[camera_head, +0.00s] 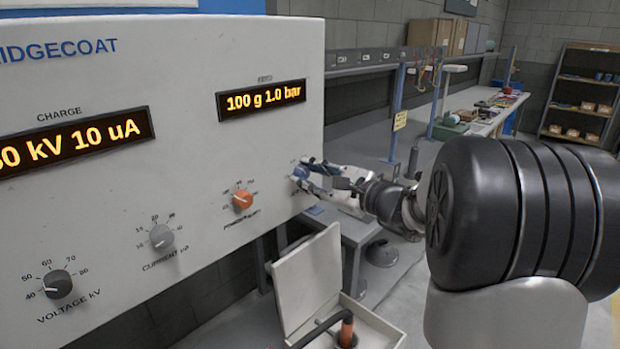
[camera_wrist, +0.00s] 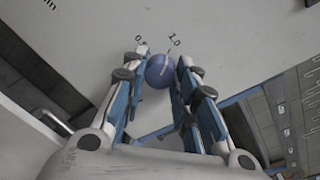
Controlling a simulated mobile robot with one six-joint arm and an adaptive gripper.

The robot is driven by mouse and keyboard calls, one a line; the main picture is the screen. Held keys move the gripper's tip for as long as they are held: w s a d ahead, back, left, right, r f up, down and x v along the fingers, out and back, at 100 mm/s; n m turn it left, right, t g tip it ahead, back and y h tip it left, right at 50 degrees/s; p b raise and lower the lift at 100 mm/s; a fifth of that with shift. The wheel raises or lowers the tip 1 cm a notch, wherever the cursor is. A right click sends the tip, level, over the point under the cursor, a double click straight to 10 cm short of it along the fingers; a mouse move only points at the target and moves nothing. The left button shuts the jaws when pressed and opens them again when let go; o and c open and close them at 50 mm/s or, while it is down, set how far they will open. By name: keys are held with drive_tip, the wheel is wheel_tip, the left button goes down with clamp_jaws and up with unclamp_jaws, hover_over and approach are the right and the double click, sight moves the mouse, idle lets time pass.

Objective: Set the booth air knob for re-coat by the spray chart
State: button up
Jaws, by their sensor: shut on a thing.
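A blue knob (camera_wrist: 160,71) sits on the pale panel between my gripper's two fingers in the wrist view. Marks "0.5" and "1.0" show beside it, and its light pointer line aims toward the 1.0 side. My gripper (camera_head: 303,173) is shut on this knob at the panel's right edge in the head view, covering most of it. The lit display (camera_head: 262,100) at upper right reads "100 g 1.0 bar". The charge display (camera_head: 75,141) is cut off at the left and ends in "0 kV 10 uA". No spray chart can be made out.
An orange powder knob (camera_head: 242,200), a grey current knob (camera_head: 161,236) and a dark voltage knob (camera_head: 57,284) line the panel to the left. An open pale box (camera_head: 310,272) with a hose stands below. A workbench and shelf (camera_head: 585,95) are farther back.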

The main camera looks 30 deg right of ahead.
drive_tip(key=o, duration=1)
drive_tip(key=shift+o, duration=0.2)
drive_tip(key=v, duration=1.2)
